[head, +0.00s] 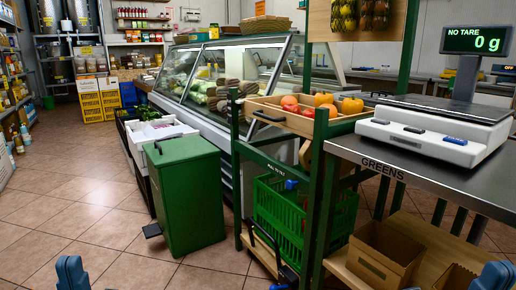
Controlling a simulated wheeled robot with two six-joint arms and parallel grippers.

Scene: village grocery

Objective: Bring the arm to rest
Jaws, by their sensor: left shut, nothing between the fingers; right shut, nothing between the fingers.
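My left gripper (72,273) shows as a blue shape at the bottom left edge, over the tiled floor. It is shut and empty. My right gripper (494,276) shows as a blue shape at the bottom right corner, in front of the metal counter's lower shelf. It is shut and empty. Only the top parts of both grippers are in the picture; the rest of both arms is cut off. Neither gripper is seen touching anything.
A green bin (187,195) with a pedal stands ahead. Right of it is a green-framed stand with a wooden produce tray (262,112) and green crate (277,219). A metal counter (440,172) bears a scale (437,128) reading 0 g. The tiled floor (75,215) at left is clear.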

